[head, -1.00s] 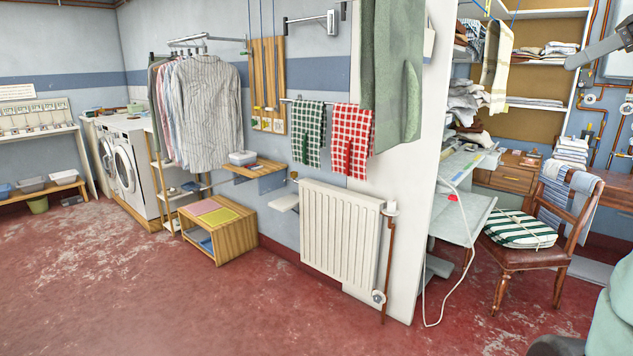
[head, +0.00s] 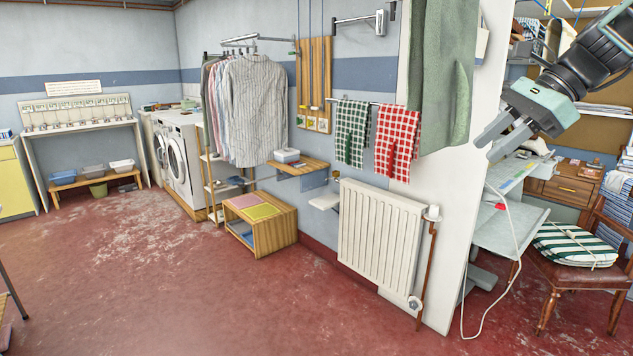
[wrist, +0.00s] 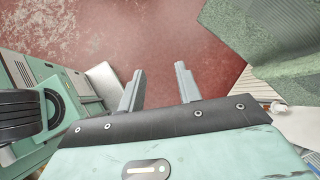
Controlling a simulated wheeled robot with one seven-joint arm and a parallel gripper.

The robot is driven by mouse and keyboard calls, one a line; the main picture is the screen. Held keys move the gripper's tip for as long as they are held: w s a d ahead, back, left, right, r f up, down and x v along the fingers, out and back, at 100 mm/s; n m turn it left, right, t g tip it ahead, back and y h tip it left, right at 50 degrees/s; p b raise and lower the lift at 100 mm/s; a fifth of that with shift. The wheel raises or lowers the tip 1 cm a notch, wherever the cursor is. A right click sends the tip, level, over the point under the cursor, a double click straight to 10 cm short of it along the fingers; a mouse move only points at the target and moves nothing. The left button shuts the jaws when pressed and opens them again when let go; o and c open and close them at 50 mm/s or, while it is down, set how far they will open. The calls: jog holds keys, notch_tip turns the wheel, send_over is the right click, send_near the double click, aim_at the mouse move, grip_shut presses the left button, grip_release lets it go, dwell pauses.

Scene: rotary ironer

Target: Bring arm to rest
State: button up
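My gripper (head: 497,138) is in the upper right of the head view, at the end of my dark and pale green arm. In the wrist view its two grey fingers (wrist: 160,88) stand apart with nothing between them, and red floor shows beyond. The gripper is open and empty. It hangs in the air, in the picture just right of the white wall end and the hanging green cloth (head: 447,75). The green cloth also shows close by in the wrist view (wrist: 270,40).
A white radiator (head: 380,235), a wooden cube shelf (head: 262,235) and a clothes rail stand along the wall. A chair with a striped cushion (head: 575,243) and a pale board (head: 508,232) with a white cord are at right. The red floor (head: 200,300) at centre left is clear.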

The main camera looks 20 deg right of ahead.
jog(key=s+a+f+n+g+h, duration=0.1)
jog(key=s+a+f+n+g, duration=0.15)
jog(key=a+f+n, duration=0.65)
jog(key=s+a+f+n+g+h, duration=0.25)
jog(key=a+f+n, duration=0.25)
jog(key=a, duration=0.8)
jog(key=s+a+f+n+h, duration=0.2)
jog(key=s+a+f+n, duration=0.6)
jog(key=s+n, duration=0.4)
jog(key=n, duration=0.3)
jog(key=shift+a+f, duration=0.2)
jog(key=shift+a, duration=0.2)
jog(key=shift+c, duration=0.3)
